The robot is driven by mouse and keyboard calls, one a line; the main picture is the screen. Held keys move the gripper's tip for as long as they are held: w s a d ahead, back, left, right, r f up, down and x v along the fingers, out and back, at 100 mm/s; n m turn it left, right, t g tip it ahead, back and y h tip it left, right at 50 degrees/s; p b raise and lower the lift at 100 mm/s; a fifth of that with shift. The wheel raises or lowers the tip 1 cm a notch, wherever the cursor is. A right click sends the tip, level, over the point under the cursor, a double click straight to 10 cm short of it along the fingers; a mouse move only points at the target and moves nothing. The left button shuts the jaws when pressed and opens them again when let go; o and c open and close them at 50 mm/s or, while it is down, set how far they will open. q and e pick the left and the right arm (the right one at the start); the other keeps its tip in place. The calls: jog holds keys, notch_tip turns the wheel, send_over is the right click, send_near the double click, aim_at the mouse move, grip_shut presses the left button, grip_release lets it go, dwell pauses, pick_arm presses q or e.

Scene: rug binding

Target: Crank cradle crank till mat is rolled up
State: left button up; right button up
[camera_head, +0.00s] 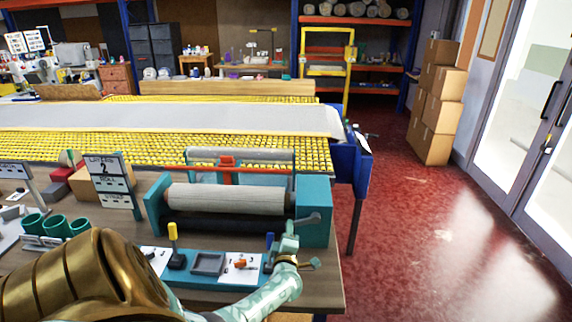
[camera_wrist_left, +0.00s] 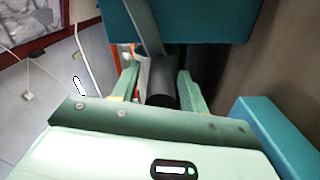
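The teal cradle (camera_head: 315,195) stands at the right end of the near table. A pale ribbed mat roll (camera_head: 228,198) lies between its end plates, above a dark roller. How much of the mat is wound cannot be told. The grey crank (camera_head: 309,218) is on the cradle's right end. My left gripper (camera_head: 289,236) is at the crank, just below and left of its arm. In the left wrist view, its fingers sit on both sides of the dark crank handle (camera_wrist_left: 162,84) and appear shut on it. My right gripper is not in view.
A teal tray (camera_head: 205,264) with small parts lies in front of the cradle. A "2" sign (camera_head: 107,170) and green cups (camera_head: 57,228) stand to its left. A yellow mesh table (camera_head: 60,148) lies behind. Red floor (camera_head: 430,240) is clear on the right.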

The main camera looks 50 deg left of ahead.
pick_arm(q)
jog(key=shift+w+d, duration=0.1)
jog(key=shift+d, duration=0.25)
jog(key=p+v, duration=0.3)
jog(key=v, duration=1.3)
jog(key=shift+s+a+p, duration=0.2)
jog(key=shift+a+p, duration=0.05)
jog(key=shift+p, duration=0.05)
dwell(0.5)
